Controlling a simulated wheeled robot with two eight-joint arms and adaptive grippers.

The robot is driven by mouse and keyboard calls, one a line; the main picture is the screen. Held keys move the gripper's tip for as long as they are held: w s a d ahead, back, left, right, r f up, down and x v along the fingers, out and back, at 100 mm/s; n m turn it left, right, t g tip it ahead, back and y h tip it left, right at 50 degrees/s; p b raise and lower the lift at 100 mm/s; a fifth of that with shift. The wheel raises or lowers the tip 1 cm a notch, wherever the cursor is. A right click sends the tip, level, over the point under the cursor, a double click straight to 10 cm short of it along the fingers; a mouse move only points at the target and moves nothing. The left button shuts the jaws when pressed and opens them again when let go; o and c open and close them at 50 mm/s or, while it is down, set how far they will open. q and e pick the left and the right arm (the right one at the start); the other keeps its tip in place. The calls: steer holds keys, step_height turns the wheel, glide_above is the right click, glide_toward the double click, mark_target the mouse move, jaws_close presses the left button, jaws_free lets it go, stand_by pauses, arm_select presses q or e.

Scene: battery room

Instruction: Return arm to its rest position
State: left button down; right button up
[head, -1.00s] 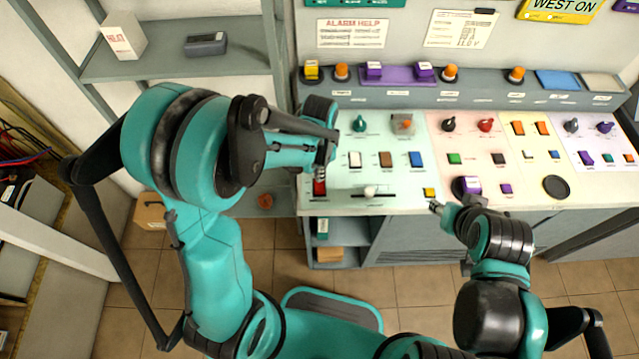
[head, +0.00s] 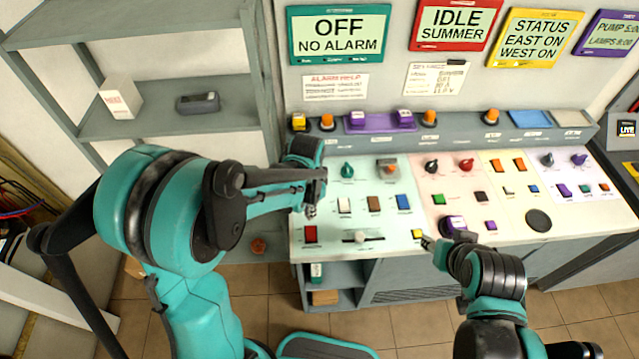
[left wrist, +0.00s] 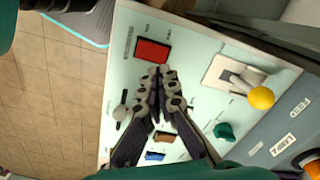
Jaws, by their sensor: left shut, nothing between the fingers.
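My left gripper (head: 310,208) is shut and empty. It hangs over the left end of the control panel (head: 380,240), just behind a red rocker button (head: 310,234). In the left wrist view, the shut fingertips (left wrist: 162,74) point toward the red button (left wrist: 152,51). The tips appear apart from it; the exact height is hard to tell. My left arm bends high at the left of the head view. My right gripper (head: 428,242) is small, near a yellow button (head: 418,234) at the panel's front; I cannot tell its jaw state.
A grey shelf unit (head: 190,112) stands left of the panel, holding a white box (head: 120,98) and a dark device (head: 198,103). Above the panel are an OFF display (head: 339,35) and an IDLE display (head: 455,25). Tiled floor (head: 400,325) lies in front.

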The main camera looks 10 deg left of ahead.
arm_select(q)
steer(key=s+a+r+n+t+b, duration=0.1)
steer(key=s+a+n+t+b, duration=0.1)
steer(key=s+n+t+b, duration=0.1)
steer(key=s+a+r+n+t+b, duration=0.2)
steer(key=s+n+t+b, duration=0.2)
steer(key=s+b, duration=0.3)
steer(key=shift+s+a+r+n, duration=0.15)
steer(key=shift+a+r+n, duration=0.15)
steer(key=shift+n, duration=0.6)
stand_by(0.4)
